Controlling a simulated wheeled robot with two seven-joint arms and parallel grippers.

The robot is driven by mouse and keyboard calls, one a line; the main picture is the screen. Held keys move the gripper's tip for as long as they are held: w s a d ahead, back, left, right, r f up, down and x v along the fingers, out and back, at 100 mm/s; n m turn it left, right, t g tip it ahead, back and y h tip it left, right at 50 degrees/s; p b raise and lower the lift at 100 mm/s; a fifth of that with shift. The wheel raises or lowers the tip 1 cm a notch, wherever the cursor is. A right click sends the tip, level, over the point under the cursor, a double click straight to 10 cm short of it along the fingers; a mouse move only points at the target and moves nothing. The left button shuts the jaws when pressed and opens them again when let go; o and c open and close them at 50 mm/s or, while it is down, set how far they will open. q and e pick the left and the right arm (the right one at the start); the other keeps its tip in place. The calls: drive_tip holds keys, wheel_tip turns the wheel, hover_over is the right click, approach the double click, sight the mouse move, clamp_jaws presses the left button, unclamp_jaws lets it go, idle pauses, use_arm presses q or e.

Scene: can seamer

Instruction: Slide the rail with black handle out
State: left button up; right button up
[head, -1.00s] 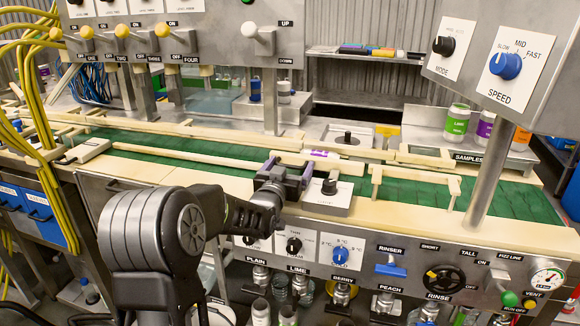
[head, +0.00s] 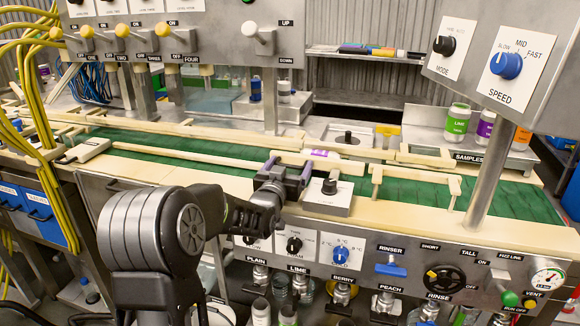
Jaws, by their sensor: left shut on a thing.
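The rail (head: 338,167) is a cream bar along the near side of the green conveyor belt, at the middle of the head view. My left gripper (head: 286,170) is at the left part of this rail, on its near side. Its dark fingers are shut on the rail's black handle, which they hide almost wholly. My right gripper is not in view.
A metal box with a black knob (head: 329,187) stands just right of my left gripper. A purple-labelled thing (head: 319,153) shows just behind the rail. Another cream rail (head: 417,179) stands over the belt (head: 500,200) to the right. A slanted post (head: 487,180) rises farther right.

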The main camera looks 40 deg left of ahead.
use_arm(q)
drive_tip(key=v, duration=0.2)
drive_tip(key=b+v, duration=0.1)
drive_tip(key=v, duration=0.1)
drive_tip(key=shift+s+d+f, duration=0.1)
drive_tip(key=shift+s+d, duration=0.15)
drive_tip(key=shift+d, duration=0.1)
drive_tip(key=shift+f, duration=0.1)
drive_tip(key=o, duration=1.8)
drive_tip(key=shift+c, duration=0.2)
drive_tip(key=shift+s, duration=0.15)
drive_tip(key=shift+s+d+b, duration=0.1)
drive_tip(key=shift+s+b, duration=0.2)
drive_tip(key=shift+s, duration=0.3)
drive_tip(key=v, duration=0.6)
drive_tip(key=shift+s+d+b, duration=0.2)
drive_tip(key=shift+b, duration=0.1)
